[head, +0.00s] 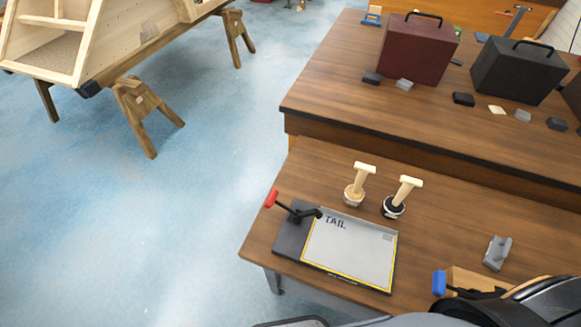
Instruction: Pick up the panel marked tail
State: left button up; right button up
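The panel marked TAIL (348,249) is a flat grey-white sheet with a yellow edge. It lies in a dark fixture (290,240) on the near wooden bench. A toggle clamp with a red handle (271,199) stands at the panel's upper left corner, and its black arm reaches to that corner. I cannot tell whether the clamp presses on the panel. Neither of my grippers can be made out. Dark and grey parts at the bottom edge look like my own body.
Two stamps with wooden handles (358,185) (401,197) stand behind the panel. A grey part (497,253) and a blue-handled item (439,283) lie to the right. A raised bench (340,90) behind holds dark cases (417,50). Blue floor is open at left, before wooden trestles (140,110).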

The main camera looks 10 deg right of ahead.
aim_at(361, 249)
jog(key=l+z, duration=0.15)
jog(key=z, duration=0.85)
